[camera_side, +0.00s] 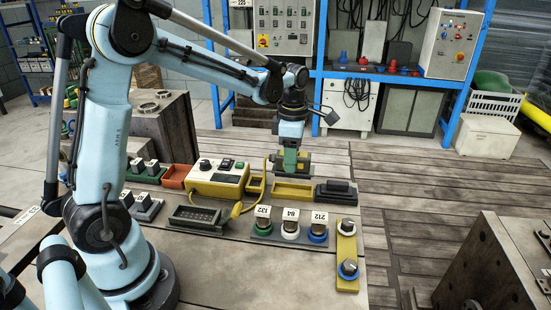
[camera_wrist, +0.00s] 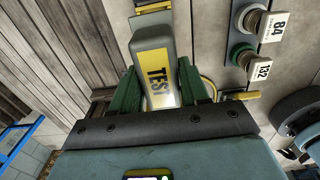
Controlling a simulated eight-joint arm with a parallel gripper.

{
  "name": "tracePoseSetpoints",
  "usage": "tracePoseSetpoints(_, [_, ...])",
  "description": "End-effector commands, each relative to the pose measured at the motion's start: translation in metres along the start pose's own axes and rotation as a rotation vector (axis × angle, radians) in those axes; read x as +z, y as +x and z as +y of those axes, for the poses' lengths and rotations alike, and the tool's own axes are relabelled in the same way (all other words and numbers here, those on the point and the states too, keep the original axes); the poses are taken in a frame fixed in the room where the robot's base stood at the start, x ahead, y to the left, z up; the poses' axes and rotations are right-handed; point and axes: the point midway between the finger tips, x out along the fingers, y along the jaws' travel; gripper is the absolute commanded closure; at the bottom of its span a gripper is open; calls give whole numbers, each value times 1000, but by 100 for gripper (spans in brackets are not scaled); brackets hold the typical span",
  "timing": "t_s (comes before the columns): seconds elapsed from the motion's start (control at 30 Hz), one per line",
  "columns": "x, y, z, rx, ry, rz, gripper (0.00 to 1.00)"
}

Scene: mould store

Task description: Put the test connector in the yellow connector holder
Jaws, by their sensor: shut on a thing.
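My gripper (camera_side: 291,163) has green fingers and hangs above the yellow open tray (camera_side: 293,191) in the side view. In the wrist view my gripper (camera_wrist: 158,84) is shut on the test connector (camera_wrist: 153,62), a grey block with a yellow face marked TEST. The fingers press on its two sides. In the side view the fingers largely hide it. A small yellow box (camera_side: 255,186) stands left of the tray, beside the yellow test unit (camera_side: 217,178). I cannot tell for sure which yellow piece is the connector holder. A yellow cable (camera_side: 237,210) loops from the unit.
A black block (camera_side: 335,192) stands right of the tray. In front is a row of round pieces labelled 132, 84 and 212 (camera_side: 290,230). A yellow plate (camera_side: 347,258) with two knobs lies at right. A red bin (camera_side: 175,176) is at left. The tabletop front is bare.

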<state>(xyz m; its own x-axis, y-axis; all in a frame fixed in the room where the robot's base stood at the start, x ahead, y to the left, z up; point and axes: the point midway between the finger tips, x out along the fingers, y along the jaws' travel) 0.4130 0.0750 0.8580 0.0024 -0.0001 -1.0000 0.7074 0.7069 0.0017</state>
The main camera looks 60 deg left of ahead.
Motion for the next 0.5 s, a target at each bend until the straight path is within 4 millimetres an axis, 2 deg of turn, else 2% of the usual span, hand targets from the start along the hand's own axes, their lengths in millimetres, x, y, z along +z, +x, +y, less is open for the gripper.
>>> tracePoseSetpoints(0.3, [0, 28, 0, 1, 0, 0, 96])
tracePoseSetpoints(0.5, [0, 38, 0, 0, 0, 0, 96])
